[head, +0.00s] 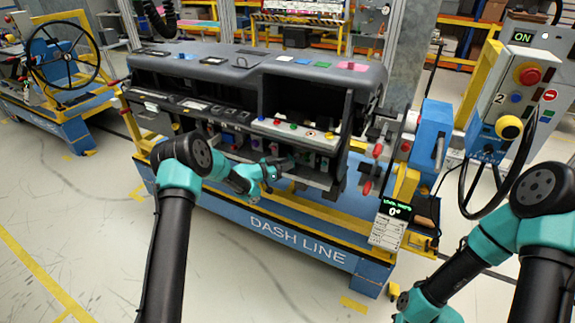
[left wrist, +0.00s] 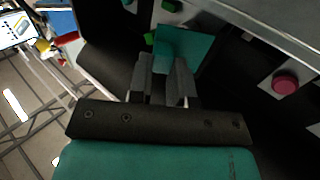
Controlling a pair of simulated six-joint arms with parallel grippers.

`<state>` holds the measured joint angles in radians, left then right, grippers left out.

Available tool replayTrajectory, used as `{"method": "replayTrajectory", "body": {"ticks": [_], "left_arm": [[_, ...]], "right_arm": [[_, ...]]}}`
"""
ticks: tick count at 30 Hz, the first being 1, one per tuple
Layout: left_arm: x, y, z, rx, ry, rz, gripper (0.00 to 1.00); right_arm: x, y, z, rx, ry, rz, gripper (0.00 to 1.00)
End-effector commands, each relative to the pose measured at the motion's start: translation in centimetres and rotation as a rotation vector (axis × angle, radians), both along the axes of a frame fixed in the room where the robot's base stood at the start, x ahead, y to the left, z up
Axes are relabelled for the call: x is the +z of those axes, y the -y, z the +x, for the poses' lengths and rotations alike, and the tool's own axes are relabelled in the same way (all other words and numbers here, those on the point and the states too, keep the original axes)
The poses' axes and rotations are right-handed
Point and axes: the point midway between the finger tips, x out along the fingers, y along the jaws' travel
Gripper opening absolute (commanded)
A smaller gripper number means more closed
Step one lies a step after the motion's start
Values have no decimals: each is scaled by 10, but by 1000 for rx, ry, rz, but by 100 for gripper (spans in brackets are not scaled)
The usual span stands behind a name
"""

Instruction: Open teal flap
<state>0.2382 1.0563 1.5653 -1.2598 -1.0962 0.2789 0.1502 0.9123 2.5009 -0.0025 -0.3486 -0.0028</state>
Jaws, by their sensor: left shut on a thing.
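The teal flap (left wrist: 188,48) shows in the left wrist view as a flat teal plate at the top middle, just beyond my fingertips. My left gripper (left wrist: 165,72) is shut on its near edge. In the head view my left gripper (head: 288,162) reaches into the lower front of the dark dashboard module (head: 225,70), below its right-hand opening. There the flap is too small and too covered by the gripper to make out. My right arm is at the lower right of the head view, and its gripper is out of the picture.
A red round button (left wrist: 285,82) on a light plate lies right of the flap. A grey ledge (head: 290,130) with small coloured buttons runs above my left gripper. The blue DASH LINE beam (head: 300,238) is below. A blue fixture (head: 430,135) with a handle stands to the right.

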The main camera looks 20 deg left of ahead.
Motion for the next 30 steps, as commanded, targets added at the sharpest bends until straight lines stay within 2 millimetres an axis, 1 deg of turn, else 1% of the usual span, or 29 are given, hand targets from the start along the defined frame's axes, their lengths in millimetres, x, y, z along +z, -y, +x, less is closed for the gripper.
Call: {"method": "replayTrajectory", "body": {"ticks": [14, 15, 23, 30], "left_arm": [[0, 0, 0, -19, 1, -1, 0], [0, 0, 0, -19, 1, -1, 20], [0, -1, 0, -18, 1, -1, 45], [0, -1, 0, -18, 1, -1, 45]], "right_arm": [[0, 0, 0, 0, 0, 0, 0], [0, 0, 0, 0, 0, 0, 0], [0, 0, 0, 0, 0, 0, 0], [0, 0, 0, 0, 0, 0, 0]]}}
